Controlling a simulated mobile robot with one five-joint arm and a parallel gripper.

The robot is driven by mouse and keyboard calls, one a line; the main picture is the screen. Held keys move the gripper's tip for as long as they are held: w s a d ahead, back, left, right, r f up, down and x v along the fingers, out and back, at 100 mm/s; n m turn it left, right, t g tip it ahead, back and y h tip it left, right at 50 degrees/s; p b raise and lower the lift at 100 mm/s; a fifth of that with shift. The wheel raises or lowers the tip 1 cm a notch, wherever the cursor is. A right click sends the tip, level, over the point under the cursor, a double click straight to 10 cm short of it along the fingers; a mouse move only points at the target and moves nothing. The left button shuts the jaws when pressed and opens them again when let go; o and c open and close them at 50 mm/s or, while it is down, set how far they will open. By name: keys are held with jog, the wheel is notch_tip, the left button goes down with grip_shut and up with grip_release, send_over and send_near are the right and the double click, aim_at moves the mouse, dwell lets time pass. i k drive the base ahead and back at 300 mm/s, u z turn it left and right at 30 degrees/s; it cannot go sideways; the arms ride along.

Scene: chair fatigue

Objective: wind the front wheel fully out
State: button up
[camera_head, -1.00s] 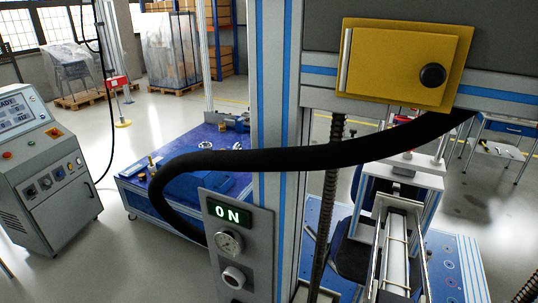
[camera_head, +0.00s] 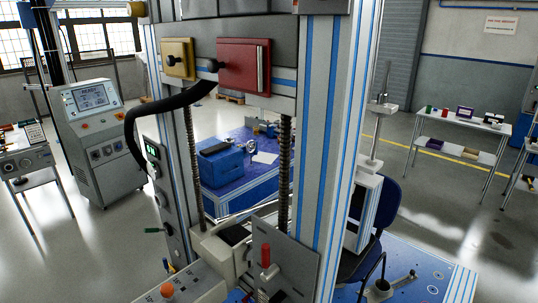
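I cannot surely pick out the front wheel in this view. A red upright handle (camera_head: 265,255) stands on a grey plate (camera_head: 300,262) low in the middle of the test frame. A pale block with a dark top (camera_head: 228,243) sits just left of it. A black lever or crank (camera_head: 384,285) shows on the blue-edged base plate (camera_head: 430,278) at the lower right; its shape is partly unclear. My gripper is not seen in this view.
The frame's blue-striped column (camera_head: 325,130) stands close in front. A black hose (camera_head: 130,135) loops out left beside the panel (camera_head: 155,160). A control console (camera_head: 95,150) stands left, a blue table (camera_head: 245,185) behind, a dark chair (camera_head: 378,225) right.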

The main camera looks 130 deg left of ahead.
aim_at(251, 146)
jog(key=u, duration=0.05)
jog(key=i, duration=1.7)
jog(key=u, duration=2.8)
jog(key=i, duration=8.45)
